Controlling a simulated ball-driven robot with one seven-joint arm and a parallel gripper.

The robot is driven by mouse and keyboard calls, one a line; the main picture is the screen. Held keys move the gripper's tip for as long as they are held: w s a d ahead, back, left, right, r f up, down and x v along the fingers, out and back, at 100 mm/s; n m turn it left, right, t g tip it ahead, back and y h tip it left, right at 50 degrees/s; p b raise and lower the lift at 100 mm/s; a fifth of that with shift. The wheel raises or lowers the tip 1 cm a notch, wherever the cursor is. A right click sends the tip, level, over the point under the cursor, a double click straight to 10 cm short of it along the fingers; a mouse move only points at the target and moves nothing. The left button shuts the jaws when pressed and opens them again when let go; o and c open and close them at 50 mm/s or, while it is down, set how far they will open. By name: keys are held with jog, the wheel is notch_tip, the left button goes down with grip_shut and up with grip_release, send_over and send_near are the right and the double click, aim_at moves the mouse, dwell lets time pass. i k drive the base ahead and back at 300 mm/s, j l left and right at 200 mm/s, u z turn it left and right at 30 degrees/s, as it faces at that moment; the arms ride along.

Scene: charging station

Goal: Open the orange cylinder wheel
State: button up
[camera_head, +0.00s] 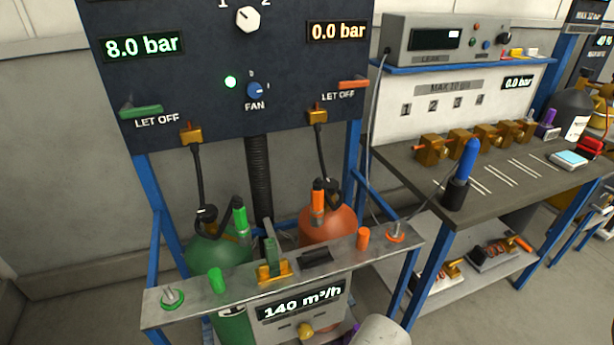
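The orange cylinder (330,228) stands behind the front metal shelf, which hides its lower part. An upright orange valve piece (318,200) sits on its top, with a dark hose running up from it. A small orange wheel-like piece (396,235) lies at the right end of the shelf. I cannot tell from this view which orange piece is the cylinder's wheel, or how far it is turned. The orange side's display (338,32) reads 0.0 bar. My gripper is not in view; only a pale rounded part, possibly my arm, shows at the bottom edge.
A green cylinder (215,250) stands at left, its display (142,46) reading 8.0 bar. The front shelf (205,305) carries a green wheel-like piece (172,297), green and orange caps and a brass fitting. A workbench (500,190) with a blue-handled tool (466,160) stands close at right.

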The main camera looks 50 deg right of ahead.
aim_at(332, 185)
jog(key=k+l+u, duration=0.15)
jog(key=l, duration=0.25)
jog(key=l+u, duration=0.1)
jog(key=l, duration=0.25)
jog(key=k+l+u, duration=0.15)
jog(key=l, duration=0.2)
jog(key=k+l+u, duration=0.1)
jog(key=l, duration=0.25)
